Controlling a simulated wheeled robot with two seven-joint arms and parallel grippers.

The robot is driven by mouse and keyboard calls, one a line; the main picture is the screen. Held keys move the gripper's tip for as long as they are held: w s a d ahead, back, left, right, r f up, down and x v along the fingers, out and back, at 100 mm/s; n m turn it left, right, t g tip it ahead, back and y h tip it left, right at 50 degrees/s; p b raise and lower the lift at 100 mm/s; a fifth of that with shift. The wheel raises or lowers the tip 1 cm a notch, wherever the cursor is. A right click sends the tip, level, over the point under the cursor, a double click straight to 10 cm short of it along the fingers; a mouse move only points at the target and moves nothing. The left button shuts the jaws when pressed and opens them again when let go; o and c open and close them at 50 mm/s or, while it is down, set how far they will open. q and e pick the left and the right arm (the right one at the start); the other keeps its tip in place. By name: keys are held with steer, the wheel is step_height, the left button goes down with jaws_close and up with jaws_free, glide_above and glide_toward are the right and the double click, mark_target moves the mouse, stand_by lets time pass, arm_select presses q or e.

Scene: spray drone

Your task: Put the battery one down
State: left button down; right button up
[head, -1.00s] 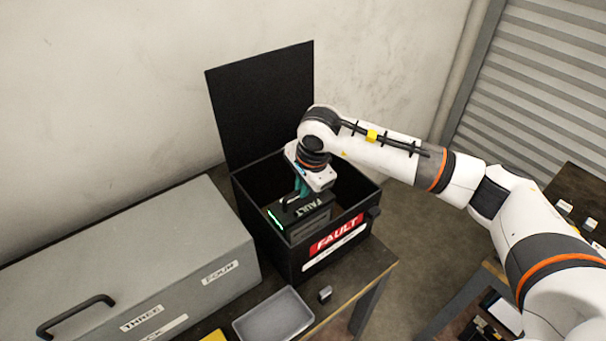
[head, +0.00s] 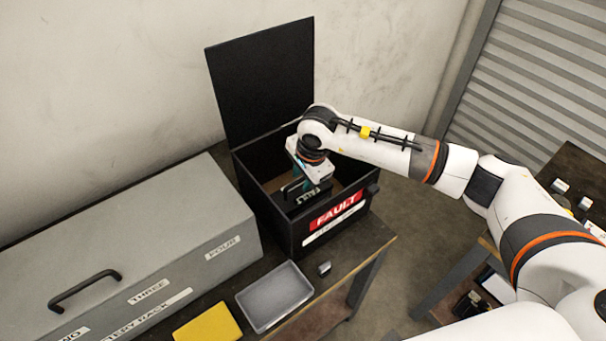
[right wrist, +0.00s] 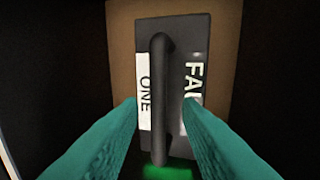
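Battery one (right wrist: 185,45) is a dark block with a bar handle, a white "ONE" label, a "FAULT" marking and a green light. It sits upright inside the black fault box (head: 290,232), where its top (head: 308,192) partly shows in the head view. The box's lid (head: 262,80) stands open. My right gripper (right wrist: 160,102) is over the battery inside the box. Its teal fingers are spread on either side of the handle, with gaps showing, so it is open. The battery's underside is hidden. My left gripper is out of view.
A grey battery rack (head: 150,235) with a black handle stands left of the box. A grey tray (head: 275,297), a yellow item (head: 208,322) and a small grey block (head: 324,268) lie in front. The box walls surround my right gripper closely.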

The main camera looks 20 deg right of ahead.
steer(key=shift+r, duration=0.1)
steer(key=b+v, duration=0.3)
steer(key=v, duration=0.9)
steer(key=shift+b, duration=0.4)
stand_by(0.6)
